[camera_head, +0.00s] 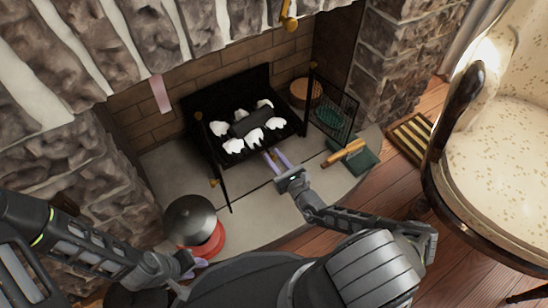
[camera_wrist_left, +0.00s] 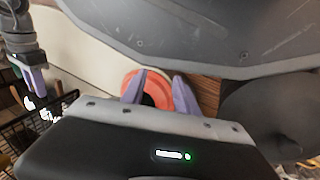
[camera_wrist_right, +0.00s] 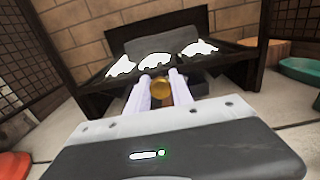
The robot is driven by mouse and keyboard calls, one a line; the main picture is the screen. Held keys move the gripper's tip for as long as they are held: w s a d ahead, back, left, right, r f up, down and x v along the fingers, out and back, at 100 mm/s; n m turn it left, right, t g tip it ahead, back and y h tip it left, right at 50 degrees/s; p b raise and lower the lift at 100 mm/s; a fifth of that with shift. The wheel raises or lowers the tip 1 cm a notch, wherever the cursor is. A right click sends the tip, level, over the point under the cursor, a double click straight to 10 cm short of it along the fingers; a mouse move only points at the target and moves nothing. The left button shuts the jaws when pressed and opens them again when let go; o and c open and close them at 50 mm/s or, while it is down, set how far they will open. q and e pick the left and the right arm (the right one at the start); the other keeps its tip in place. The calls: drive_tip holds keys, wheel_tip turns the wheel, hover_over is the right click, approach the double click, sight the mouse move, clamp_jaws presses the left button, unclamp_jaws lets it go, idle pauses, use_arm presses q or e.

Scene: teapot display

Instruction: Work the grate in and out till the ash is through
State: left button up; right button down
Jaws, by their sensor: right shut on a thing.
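The black grate (camera_head: 215,118) stands in the fireplace, with white ash lumps (camera_head: 256,136) and a dark log (camera_head: 252,123) on it. The ash (camera_wrist_right: 155,62) and log (camera_wrist_right: 162,45) also show in the right wrist view. My right gripper (camera_head: 276,160) is at the grate's front edge. In the right wrist view its pale purple fingers are shut on a round brass knob (camera_wrist_right: 161,88) at the front of the grate. Under the grate is mostly hidden.
A red pot (camera_head: 206,244) with a dark domed lid (camera_head: 190,218) stands on the hearth at left. Mesh screen panels (camera_head: 333,107) flank the grate. A green tray (camera_head: 360,163) with a wooden-handled brush (camera_head: 345,153) lies at right. An armchair (camera_head: 500,150) stands further right.

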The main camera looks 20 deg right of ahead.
drive_tip(key=w, duration=0.4)
drive_tip(key=shift+w+a+b, duration=0.1)
drive_tip(key=shift+a+b, duration=0.1)
drive_tip(key=shift+b, duration=0.1)
use_arm(q)
drive_tip(key=shift+s+a+f, duration=0.25)
drive_tip(key=shift+s, duration=0.1)
use_arm(e)
drive_tip(key=c, duration=1.2)
unclamp_jaws()
drive_tip(key=shift+w, duration=0.1)
use_arm(q)
drive_tip(key=shift+w, duration=0.1)
use_arm(e)
drive_tip(key=shift+o, duration=0.2)
drive_tip(key=shift+a, duration=0.1)
